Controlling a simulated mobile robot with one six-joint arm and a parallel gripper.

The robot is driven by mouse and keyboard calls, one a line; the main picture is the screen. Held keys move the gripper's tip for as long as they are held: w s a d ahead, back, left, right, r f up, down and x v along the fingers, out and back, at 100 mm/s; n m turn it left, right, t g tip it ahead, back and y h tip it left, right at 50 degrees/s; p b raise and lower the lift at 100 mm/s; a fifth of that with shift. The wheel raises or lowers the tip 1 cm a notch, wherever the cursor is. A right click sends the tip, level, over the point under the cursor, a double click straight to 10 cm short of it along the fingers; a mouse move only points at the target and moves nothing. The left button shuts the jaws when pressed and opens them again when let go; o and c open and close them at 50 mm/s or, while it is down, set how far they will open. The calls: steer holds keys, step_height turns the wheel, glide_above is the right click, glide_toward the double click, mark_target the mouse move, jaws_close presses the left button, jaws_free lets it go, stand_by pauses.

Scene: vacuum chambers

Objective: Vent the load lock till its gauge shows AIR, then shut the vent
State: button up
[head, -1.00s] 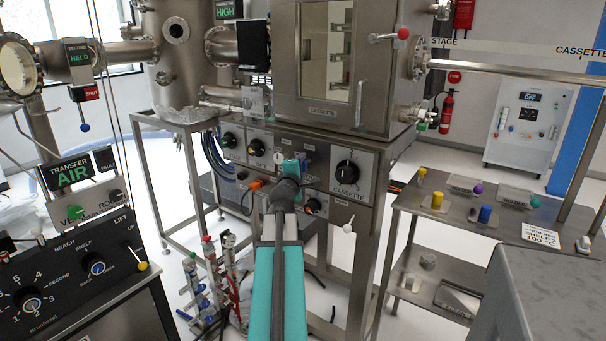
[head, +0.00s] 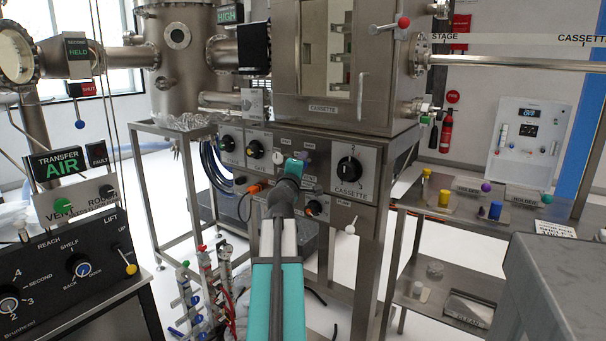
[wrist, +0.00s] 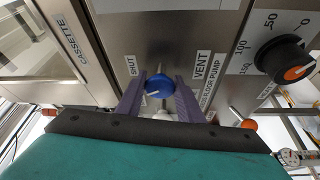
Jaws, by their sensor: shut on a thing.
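In the head view my gripper (head: 294,167) is at the panel under the steel chamber (head: 335,80) labelled CASSETTE, and hides the knob. A display at the top (head: 229,15) reads HIGH in green; its small heading is unclear.
A left-hand display (head: 62,165) reads TRANSFER AIR in green. A steel bench (head: 470,217) with small coloured parts stands at the right.

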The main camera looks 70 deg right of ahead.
steer(key=shift+s+d+f+m+g+h+b, duration=0.25)
steer(key=shift+m+b, duration=0.6)
steer(key=shift+b, duration=1.85)
steer(key=shift+w+a+m+h+b, duration=0.2)
steer(key=shift+m+b, duration=0.7)
steer(key=shift+b, duration=1.8)
steer(key=shift+s+d+f+m+g+h+b, duration=0.15)
steer(key=shift+m+h+b, duration=0.5)
steer(key=shift+b, duration=2.05)
steer(key=shift+a+r+m+b, duration=0.15)
steer(key=shift+r+m+b, duration=0.4)
steer(key=shift+b, duration=0.95)
steer(key=shift+f, duration=0.15)
steer(key=o, duration=1.1)
steer(key=shift+m, duration=0.25)
steer(key=shift+c, duration=0.2)
steer(key=shift+w, duration=0.1)
steer(key=shift+a, duration=0.1)
steer(key=w+p+v, duration=0.1)
steer(key=p+v, duration=0.2)
steer(key=v, duration=1)
steer(key=shift+s+a, duration=0.3)
steer(key=shift+s, duration=0.25)
